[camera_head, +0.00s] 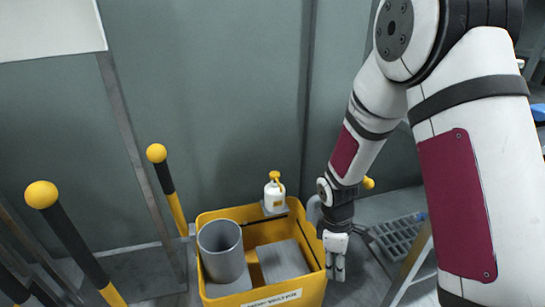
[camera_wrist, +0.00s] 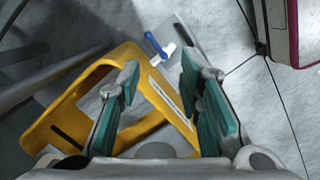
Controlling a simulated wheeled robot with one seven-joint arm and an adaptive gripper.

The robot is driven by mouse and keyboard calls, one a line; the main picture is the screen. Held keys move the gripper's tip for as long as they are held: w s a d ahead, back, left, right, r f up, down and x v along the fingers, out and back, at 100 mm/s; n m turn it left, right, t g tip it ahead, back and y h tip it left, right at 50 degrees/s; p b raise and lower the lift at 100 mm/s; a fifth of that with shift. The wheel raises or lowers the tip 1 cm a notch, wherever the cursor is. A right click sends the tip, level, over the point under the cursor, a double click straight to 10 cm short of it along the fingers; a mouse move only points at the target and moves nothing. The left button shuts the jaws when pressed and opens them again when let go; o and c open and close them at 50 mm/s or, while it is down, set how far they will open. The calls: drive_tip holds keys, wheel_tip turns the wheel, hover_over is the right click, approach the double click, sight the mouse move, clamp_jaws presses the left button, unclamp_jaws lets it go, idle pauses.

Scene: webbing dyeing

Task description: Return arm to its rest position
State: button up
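My gripper (camera_head: 337,268) hangs pointing down at the right rim of a yellow bin (camera_head: 312,284) in the head view. In the wrist view my gripper (camera_wrist: 160,78) has its two teal-padded fingers apart, with nothing held between them. My arm comes down from the upper right and is bent at the elbow. Beyond the fingers, the yellow bin (camera_wrist: 62,103) shows at an angle in the wrist view. I cannot tell from these views whether the gripper touches the bin.
The bin holds a grey cylinder (camera_head: 222,252) and a grey block (camera_head: 282,262). A white bottle with a yellow top (camera_head: 274,192) stands at its back. Yellow-knobbed levers (camera_head: 42,195) rise at left. A grey grate (camera_head: 400,238) lies right. A blue-and-white item (camera_wrist: 158,46) shows in the wrist view.

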drive_tip(key=s+d+r+m, duration=0.1)
drive_tip(key=s+r+m, duration=0.35)
drive_tip(key=r, duration=0.65)
drive_tip(key=s+d+r+m, duration=0.25)
drive_tip(key=s+r, duration=0.35)
drive_tip(key=r, duration=0.4)
drive_tip(key=s+a+r+m+t+y, duration=0.1)
drive_tip(key=s+r+m, duration=0.3)
drive_tip(key=s, duration=0.5)
drive_tip(key=s+r+m, duration=0.3)
drive_tip(key=s+r, duration=0.1)
drive_tip(key=s, duration=0.6)
wheel_tip(320, 180, up, 36)
drive_tip(key=t+p, duration=0.4)
drive_tip(key=p, duration=2.9)
drive_tip(key=shift+w+d+f+p, duration=0.25)
drive_tip(key=shift+w+p, duration=0.05)
drive_tip(key=shift+p, duration=0.1)
